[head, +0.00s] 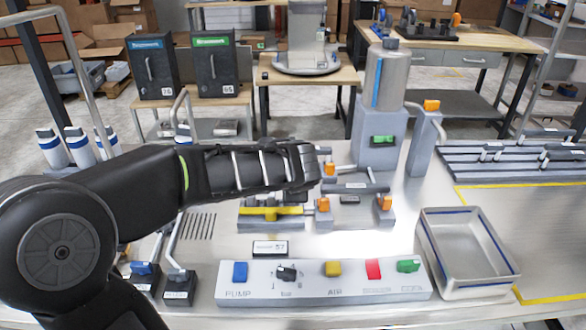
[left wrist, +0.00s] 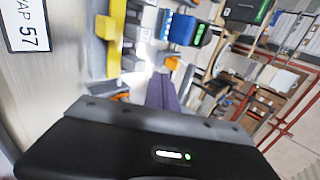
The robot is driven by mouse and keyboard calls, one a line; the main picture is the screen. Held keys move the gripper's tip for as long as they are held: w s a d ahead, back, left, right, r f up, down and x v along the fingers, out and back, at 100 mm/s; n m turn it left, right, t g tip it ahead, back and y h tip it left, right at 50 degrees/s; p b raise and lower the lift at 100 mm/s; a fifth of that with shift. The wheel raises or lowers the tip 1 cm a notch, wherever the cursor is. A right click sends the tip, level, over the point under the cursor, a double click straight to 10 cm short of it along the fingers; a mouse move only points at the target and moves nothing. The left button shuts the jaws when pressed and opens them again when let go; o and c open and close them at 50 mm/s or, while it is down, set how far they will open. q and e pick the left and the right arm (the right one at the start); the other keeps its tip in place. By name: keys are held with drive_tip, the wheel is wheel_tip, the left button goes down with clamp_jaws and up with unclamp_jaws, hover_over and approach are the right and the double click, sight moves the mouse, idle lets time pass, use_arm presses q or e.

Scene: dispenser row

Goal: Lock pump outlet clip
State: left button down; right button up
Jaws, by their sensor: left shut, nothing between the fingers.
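Small orange clips sit on the grey pipe fittings at the bench middle: a left one (head: 323,204), a right one (head: 385,203) and one behind (head: 329,168). I cannot tell which is the pump outlet clip, nor whether each is locked. A yellow block (head: 270,211) lies left of the front clips and also shows in the left wrist view (left wrist: 116,38). My left gripper (head: 306,166) hangs over the fittings, just behind the left clip. Its dark fingers (left wrist: 163,90) are together and empty. My right gripper is not in view.
A control panel (head: 325,288) with coloured switches lies at the front. An empty metal tray (head: 466,252) stands at right. A tank (head: 387,78) on a grey stand (head: 380,125) with a green display rises behind the fittings. Thin bent pipes stand at left under my arm.

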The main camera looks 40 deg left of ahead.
use_arm(q)
drive_tip(key=x, duration=0.5)
drive_tip(key=shift+w+a+f, duration=0.1)
drive_tip(key=shift+w+a, duration=0.05)
drive_tip(key=shift+w+a+r+p, duration=0.25)
drive_tip(key=shift+w+a+p, duration=0.45)
drive_tip(key=shift+w, duration=0.25)
drive_tip(key=shift+w+a+f, duration=0.1)
drive_tip(key=shift+w+a, duration=0.25)
drive_tip(key=shift+w, duration=0.15)
drive_tip(key=shift+w+a, duration=0.9)
drive_tip(key=shift+w, duration=0.2)
drive_tip(key=shift+d, duration=0.1)
